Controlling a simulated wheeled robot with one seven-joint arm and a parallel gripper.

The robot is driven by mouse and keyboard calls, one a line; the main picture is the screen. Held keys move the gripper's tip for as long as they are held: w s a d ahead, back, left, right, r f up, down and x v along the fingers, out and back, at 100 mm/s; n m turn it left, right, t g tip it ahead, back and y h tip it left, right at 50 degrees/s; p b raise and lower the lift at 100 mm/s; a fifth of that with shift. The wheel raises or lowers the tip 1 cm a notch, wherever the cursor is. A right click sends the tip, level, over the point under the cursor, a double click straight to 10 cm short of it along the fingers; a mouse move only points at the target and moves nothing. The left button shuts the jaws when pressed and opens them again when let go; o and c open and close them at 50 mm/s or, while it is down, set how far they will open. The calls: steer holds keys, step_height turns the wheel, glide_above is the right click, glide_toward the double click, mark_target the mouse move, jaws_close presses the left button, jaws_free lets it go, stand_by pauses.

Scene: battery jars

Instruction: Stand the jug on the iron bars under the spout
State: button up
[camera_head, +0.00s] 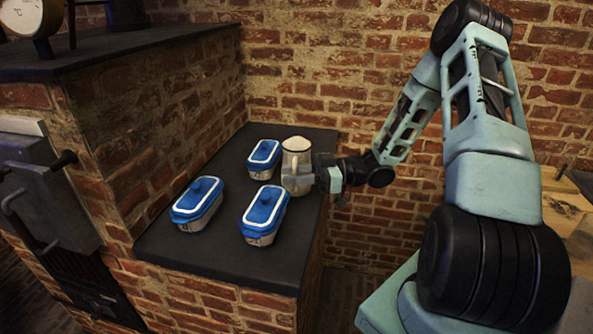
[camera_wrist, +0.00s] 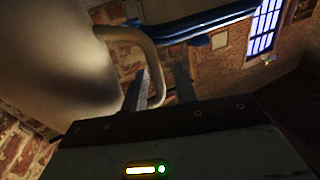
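The pale, cream-grey jug (camera_head: 296,160) stands upright near the right edge of the dark counter, its mouth full of something whitish. In the wrist view the jug's body (camera_wrist: 70,60) fills the upper left, and its curved handle (camera_wrist: 152,62) reaches between the gripper fingers. My gripper (camera_head: 312,180) is at the jug's right side. In the wrist view my gripper (camera_wrist: 162,88) has its fingers apart, one on each side of the handle, with gaps showing. I cannot make out the spout or the iron bars under it in either view.
Three blue-lidded dishes stand left of the jug: a back one (camera_head: 264,158), a left one (camera_head: 198,203) and a front one (camera_head: 264,214). The dark counter (camera_head: 215,255) is bare in front. A brick stove (camera_head: 150,120) rises at left, with a round dial (camera_head: 22,15) on top.

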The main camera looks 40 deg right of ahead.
jaws_close()
